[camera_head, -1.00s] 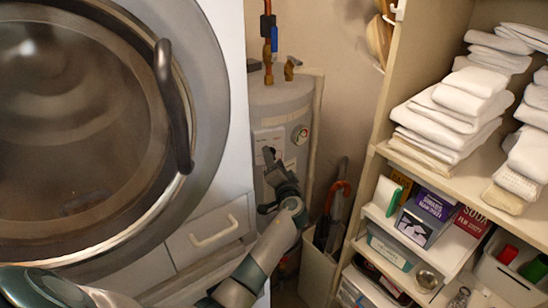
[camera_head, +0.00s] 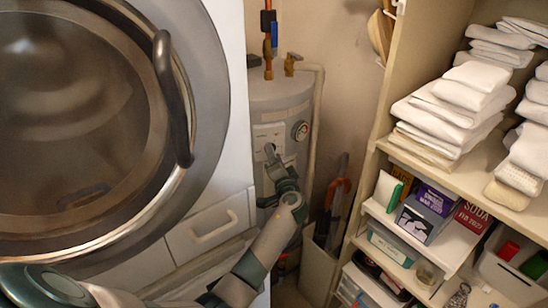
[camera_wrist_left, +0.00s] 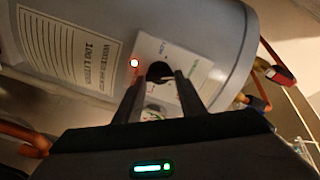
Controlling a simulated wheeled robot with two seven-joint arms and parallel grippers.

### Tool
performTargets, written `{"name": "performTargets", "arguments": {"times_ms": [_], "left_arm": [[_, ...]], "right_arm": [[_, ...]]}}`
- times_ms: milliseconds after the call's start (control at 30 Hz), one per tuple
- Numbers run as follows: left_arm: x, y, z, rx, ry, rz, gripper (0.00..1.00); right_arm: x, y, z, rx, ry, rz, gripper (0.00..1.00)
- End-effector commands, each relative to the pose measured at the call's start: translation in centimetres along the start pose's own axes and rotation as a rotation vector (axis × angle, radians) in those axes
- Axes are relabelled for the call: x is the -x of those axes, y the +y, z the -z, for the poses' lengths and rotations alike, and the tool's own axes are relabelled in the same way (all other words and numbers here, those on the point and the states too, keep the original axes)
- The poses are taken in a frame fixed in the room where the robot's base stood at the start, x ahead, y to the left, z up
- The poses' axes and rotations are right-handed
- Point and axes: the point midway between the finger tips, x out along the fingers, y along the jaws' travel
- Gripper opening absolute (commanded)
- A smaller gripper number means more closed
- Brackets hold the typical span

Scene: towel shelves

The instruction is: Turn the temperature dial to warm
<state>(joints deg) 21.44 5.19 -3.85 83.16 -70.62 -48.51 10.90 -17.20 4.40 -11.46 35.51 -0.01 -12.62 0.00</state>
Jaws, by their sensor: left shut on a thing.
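The grey water heater (camera_head: 282,105) stands in the corner beside the washer; it fills much of the left wrist view (camera_wrist_left: 215,35). Its white control panel (camera_wrist_left: 190,62) carries a lit red lamp (camera_wrist_left: 134,63) and the black round temperature dial (camera_wrist_left: 158,69). My left gripper (camera_head: 272,156) is at the panel. In the left wrist view its two dark fingers (camera_wrist_left: 158,84) lie on either side of the dial and are shut on it. The fingers partly cover the dial, and I cannot read its setting. My right gripper is not in view.
The washer's round door (camera_head: 80,110) and its dark handle (camera_head: 172,100) are left of my arm. A round gauge (camera_head: 300,131) sits right of the panel. A bin with an umbrella (camera_head: 338,195) and towel shelves (camera_head: 440,165) stand to the right.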

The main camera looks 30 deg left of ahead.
Motion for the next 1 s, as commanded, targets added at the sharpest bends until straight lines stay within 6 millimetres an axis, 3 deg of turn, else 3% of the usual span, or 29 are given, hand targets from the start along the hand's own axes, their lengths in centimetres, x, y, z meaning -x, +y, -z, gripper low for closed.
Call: {"name": "performTargets", "arguments": {"times_ms": [200,233,300,733,1000], "left_arm": [[0.1,0.1,0.0,-0.002,0.000,-0.002,0.14],[0.1,0.1,0.0,-0.002,0.000,-0.002,0.39],[0.1,0.1,0.0,-0.002,0.000,-0.001,0.55],[0.3,0.1,0.0,-0.001,0.000,-0.001,0.55],[2.8,0.3,-0.1,0.001,0.002,-0.001,0.55]], "right_arm": [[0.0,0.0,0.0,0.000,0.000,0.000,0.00],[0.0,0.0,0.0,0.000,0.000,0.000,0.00],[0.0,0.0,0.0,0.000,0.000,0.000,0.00],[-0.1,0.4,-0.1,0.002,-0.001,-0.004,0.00],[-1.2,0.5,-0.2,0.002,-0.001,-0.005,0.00]]}}
